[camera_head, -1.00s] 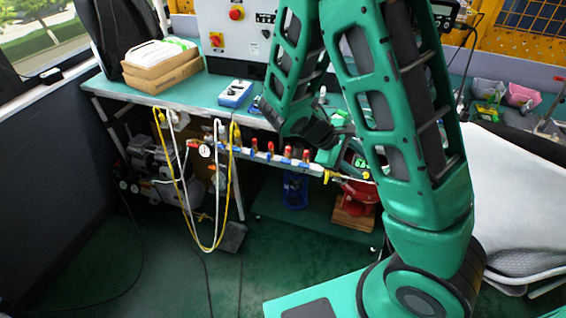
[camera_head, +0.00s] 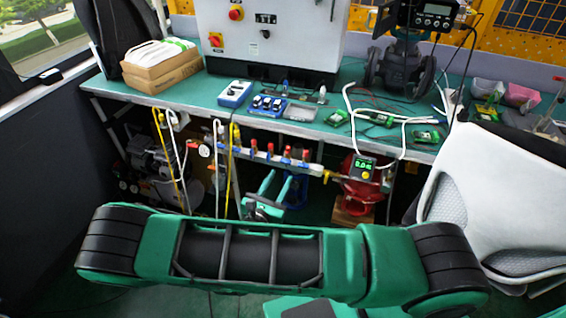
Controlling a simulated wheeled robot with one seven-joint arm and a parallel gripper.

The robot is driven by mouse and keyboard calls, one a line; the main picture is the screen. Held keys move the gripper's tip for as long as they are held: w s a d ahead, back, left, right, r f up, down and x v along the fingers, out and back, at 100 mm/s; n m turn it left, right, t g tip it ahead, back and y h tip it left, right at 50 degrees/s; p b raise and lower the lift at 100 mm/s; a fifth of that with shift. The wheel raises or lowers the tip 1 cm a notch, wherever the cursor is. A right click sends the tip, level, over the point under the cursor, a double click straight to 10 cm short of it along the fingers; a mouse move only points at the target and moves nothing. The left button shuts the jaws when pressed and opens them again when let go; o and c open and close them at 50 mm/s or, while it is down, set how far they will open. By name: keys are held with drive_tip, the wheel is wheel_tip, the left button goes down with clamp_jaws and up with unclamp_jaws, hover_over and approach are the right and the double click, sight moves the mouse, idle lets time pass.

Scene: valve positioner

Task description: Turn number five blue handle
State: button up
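A pale valve manifold (camera_head: 262,156) runs along below the bench's front edge. Several red handles (camera_head: 287,151) stand up along it, with small blue parts (camera_head: 270,157) just below. Number labels are too small to read, so I cannot tell which blue handle is number five. Whether the fingers touch the manifold is unclear. My large green arm link lies across the foreground and hides the floor behind it.
Yellow and white hoses (camera_head: 232,175) hang at the manifold's left. A red device with a green display (camera_head: 363,168) stands at its right end. The bench (camera_head: 200,95) overhangs behind, holding boxes and boards. A white chair (camera_head: 490,185) stands at right.

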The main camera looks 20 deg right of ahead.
sight(284, 163)
drive_tip(key=shift+n+t+y, duration=0.3)
drive_tip(key=shift+n+t, duration=0.1)
drive_tip(key=shift+n, duration=0.2)
drive_tip(key=x, duration=1)
drive_tip(key=shift+w+a+f, duration=0.25)
drive_tip(key=shift+w+a, duration=0.05)
drive_tip(key=shift+a, duration=0.05)
drive_tip(key=c, duration=0.8)
